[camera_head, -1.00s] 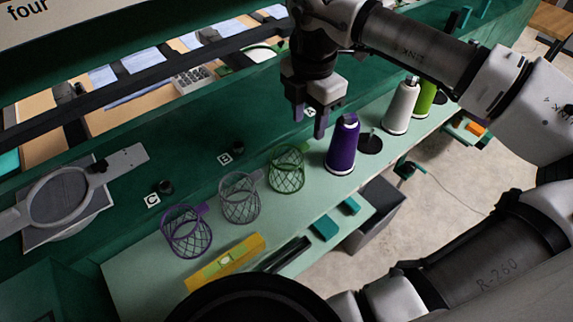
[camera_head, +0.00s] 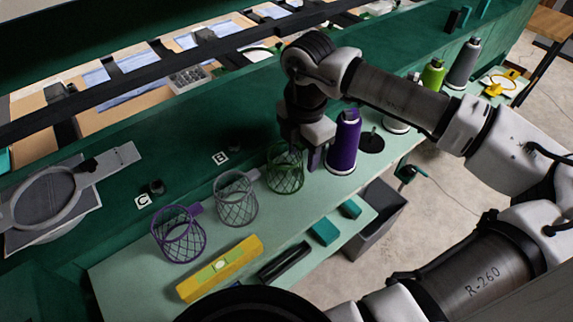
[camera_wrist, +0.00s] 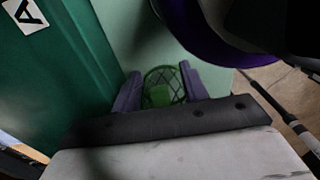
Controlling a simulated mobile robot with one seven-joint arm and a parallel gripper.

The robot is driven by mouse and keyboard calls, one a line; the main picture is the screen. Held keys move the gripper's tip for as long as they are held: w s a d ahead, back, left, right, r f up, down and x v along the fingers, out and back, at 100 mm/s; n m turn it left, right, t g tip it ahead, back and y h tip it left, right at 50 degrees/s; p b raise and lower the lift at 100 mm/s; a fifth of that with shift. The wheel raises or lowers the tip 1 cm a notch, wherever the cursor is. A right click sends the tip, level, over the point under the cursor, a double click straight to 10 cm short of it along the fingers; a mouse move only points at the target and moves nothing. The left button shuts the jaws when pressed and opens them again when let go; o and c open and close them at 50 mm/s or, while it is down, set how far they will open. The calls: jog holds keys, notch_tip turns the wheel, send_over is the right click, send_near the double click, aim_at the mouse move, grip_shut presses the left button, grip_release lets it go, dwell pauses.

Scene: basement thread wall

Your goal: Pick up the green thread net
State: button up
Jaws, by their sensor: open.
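The green thread net (camera_head: 285,170) is an open mesh basket standing upright on the pale green shelf, right of the grey net. In the wrist view the green net (camera_wrist: 163,85) shows between the two purple-grey fingers. My gripper (camera_head: 305,158) is low beside the green net, between it and the purple thread cone (camera_head: 344,142). My gripper (camera_wrist: 160,88) is open, with a finger on each side of the net in the wrist view. I cannot tell whether the fingers touch it.
A grey net (camera_head: 236,197) and a purple net (camera_head: 179,234) stand to the left on the shelf (camera_head: 128,272). A yellow level (camera_head: 219,268) lies in front. The purple cone stands close on the right. A green wall (camera_head: 110,205) rises behind.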

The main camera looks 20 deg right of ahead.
grip_shut()
jog(key=shift+r, duration=0.15)
notch_tip(320, 180, up, 20)
jog(key=p, duration=0.6)
